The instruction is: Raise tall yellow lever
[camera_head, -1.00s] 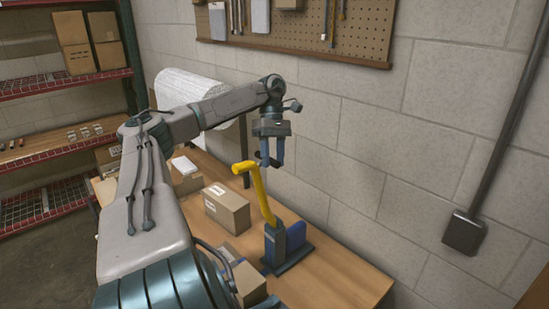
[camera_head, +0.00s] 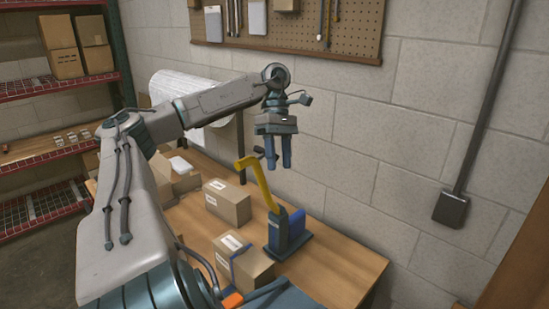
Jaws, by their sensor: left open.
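A tall yellow lever (camera_head: 262,187) rises from a dark blue-grey base (camera_head: 289,234) on the wooden bench. My left gripper (camera_head: 279,166) is open and points down, just right of the lever's top in the picture. Its two blue fingers appear empty. My right gripper is not clearly visible.
Cardboard boxes stand left of the base, one (camera_head: 228,203) behind another (camera_head: 243,262) at the front. The wooden bench (camera_head: 345,270) is clear to the right. A block wall (camera_head: 350,150) with a pegboard (camera_head: 350,32) rises behind. Red shelves (camera_head: 45,150) stand at left.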

